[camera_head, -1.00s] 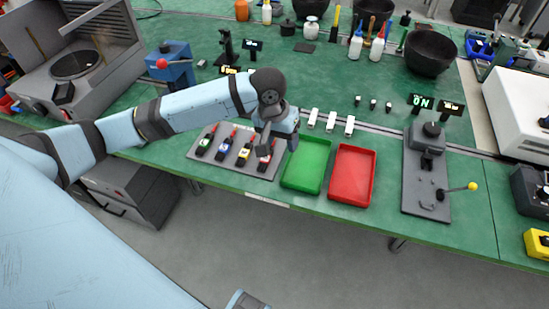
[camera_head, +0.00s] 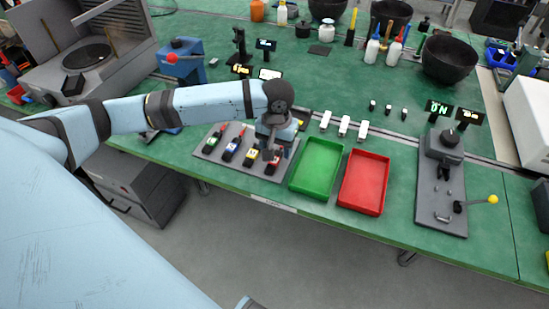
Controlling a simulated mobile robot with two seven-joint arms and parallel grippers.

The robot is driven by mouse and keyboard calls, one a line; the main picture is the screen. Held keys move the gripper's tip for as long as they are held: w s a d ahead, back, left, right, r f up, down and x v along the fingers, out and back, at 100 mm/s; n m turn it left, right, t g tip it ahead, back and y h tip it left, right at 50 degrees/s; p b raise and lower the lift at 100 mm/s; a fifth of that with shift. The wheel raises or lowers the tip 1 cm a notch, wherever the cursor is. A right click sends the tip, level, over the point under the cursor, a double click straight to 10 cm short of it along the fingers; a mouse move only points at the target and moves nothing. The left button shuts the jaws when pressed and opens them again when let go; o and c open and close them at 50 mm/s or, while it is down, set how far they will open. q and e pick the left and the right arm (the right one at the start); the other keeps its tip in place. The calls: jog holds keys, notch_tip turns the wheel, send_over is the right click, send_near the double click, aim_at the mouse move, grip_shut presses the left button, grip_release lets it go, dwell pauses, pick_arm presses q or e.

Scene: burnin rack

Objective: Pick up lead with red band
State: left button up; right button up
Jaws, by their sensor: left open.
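A grey board (camera_head: 207,152) on the green bench holds a row of black leads with coloured bands and red tips. The lead with the red band (camera_head: 272,166) lies at the right end of the row, partly covered by my gripper. The leads with a green band (camera_head: 211,143), a blue band (camera_head: 230,150) and a yellow band (camera_head: 251,156) lie to its left. My left gripper (camera_head: 268,152) is open and points down close over the red-banded lead. Whether its fingers touch the lead cannot be seen.
A green tray (camera_head: 317,166) and a red tray (camera_head: 363,182) stand empty right of the board. White blocks (camera_head: 344,126) stand behind them. A grey lever fixture (camera_head: 441,195) with a yellow knob is farther right. The bench's front edge runs just before the board.

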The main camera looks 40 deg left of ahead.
aim_at(278, 155)
pick_arm(q)
jog(key=f, duration=0.4)
jog(key=shift+s+a+f, duration=0.15)
jog(key=shift+a, duration=0.1)
jog(key=c, duration=1)
jog(key=shift+r, duration=0.2)
